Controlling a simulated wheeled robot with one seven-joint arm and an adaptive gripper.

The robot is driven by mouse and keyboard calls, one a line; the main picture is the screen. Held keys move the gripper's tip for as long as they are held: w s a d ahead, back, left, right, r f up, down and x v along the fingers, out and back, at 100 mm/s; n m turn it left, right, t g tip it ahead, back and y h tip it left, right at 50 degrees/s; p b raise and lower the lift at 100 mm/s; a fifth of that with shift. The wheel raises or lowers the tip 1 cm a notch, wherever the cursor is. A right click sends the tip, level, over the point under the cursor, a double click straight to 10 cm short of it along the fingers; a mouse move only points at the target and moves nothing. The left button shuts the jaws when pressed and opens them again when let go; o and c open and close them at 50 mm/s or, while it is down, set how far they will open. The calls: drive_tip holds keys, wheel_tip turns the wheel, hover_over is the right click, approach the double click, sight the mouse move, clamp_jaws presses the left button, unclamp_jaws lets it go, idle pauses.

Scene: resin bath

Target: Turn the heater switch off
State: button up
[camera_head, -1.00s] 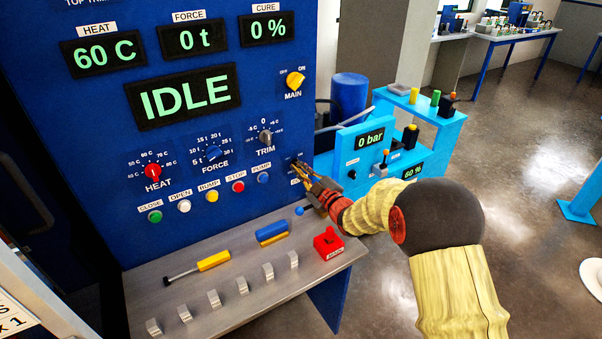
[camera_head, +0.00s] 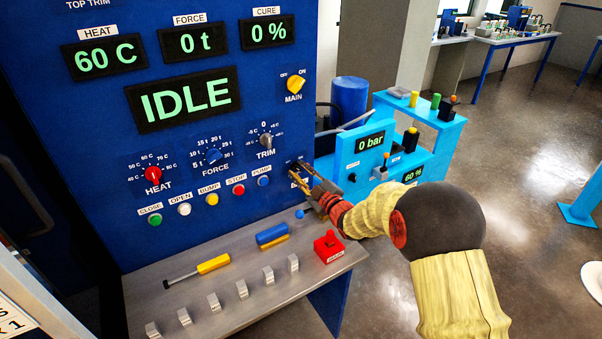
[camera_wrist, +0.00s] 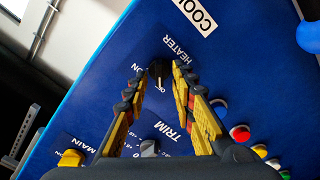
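The heater switch (camera_wrist: 158,70) is a small dark knob beside the HEATER label in the wrist view. Its pale mark points down in that picture, towards a small label beginning with "O" that I cannot read fully; the "ON" label is to its left. My gripper (camera_wrist: 159,72) is open, with one yellow and dark finger on each side of the knob and visible gaps between. In the head view my gripper (camera_head: 302,174) is at the panel's right edge, and its fingers largely hide the switch.
The TRIM knob (camera_head: 266,141), yellow MAIN switch (camera_head: 296,84) and blue PUMP button (camera_head: 263,180) are close by on the panel. A grey shelf (camera_head: 190,290) below carries a red block (camera_head: 328,246). A light blue bench (camera_head: 440,120) stands to the right.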

drive_tip(key=v, duration=1.2)
